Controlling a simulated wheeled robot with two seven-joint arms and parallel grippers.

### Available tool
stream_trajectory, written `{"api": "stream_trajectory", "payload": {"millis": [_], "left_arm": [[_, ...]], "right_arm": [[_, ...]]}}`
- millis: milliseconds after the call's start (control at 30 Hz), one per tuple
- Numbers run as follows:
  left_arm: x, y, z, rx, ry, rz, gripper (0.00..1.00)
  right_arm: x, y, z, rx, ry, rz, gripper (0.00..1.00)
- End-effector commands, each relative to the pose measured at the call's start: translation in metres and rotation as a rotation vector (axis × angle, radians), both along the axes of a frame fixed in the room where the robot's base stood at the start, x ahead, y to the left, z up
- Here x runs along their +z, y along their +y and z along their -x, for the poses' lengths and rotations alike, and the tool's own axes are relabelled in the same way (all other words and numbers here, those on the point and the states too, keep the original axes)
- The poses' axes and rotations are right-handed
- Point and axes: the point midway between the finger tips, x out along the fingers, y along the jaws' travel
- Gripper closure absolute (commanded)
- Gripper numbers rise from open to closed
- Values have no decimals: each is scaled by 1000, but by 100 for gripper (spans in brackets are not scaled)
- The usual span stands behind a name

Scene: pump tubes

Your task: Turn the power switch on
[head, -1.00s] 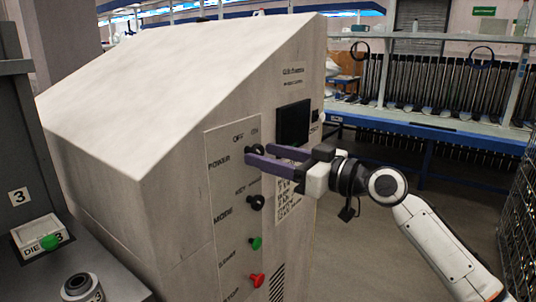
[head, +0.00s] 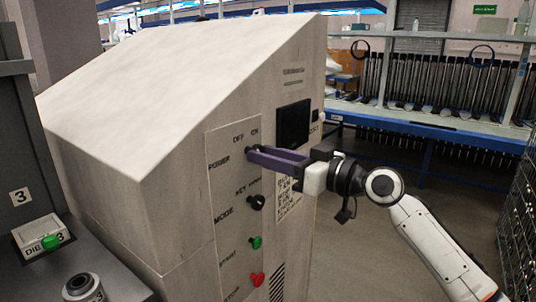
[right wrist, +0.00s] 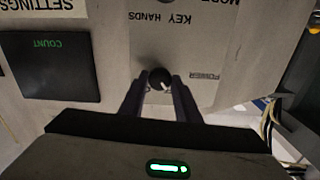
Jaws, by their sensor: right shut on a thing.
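The power switch is a round black knob, seen between the fingertips in the right wrist view (right wrist: 161,78). It has a small white mark and sits on the sloped machine's light front panel (head: 229,190). POWER is printed beside it, with OFF and ON above it in the head view. My right gripper (head: 251,153) is shut on this knob, one finger on each side, and the fingers hide most of it in the head view. In the right wrist view my right gripper (right wrist: 160,88) reaches straight at the panel. My left gripper is not in view.
Below the switch are a black mode knob (head: 256,202), a green button (head: 256,242) and a red button (head: 257,279). A dark screen (head: 293,124) is to the right. A grey fixture (head: 30,180) stands at the left. Open floor lies right of the machine.

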Motion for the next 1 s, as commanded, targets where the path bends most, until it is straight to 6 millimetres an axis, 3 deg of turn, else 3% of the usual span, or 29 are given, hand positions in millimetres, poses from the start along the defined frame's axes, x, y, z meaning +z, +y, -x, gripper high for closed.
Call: {"api": "stream_trajectory", "payload": {"millis": [1000], "left_arm": [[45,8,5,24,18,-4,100]], "right_arm": [[3,0,0,-1,748,-541,93]]}}
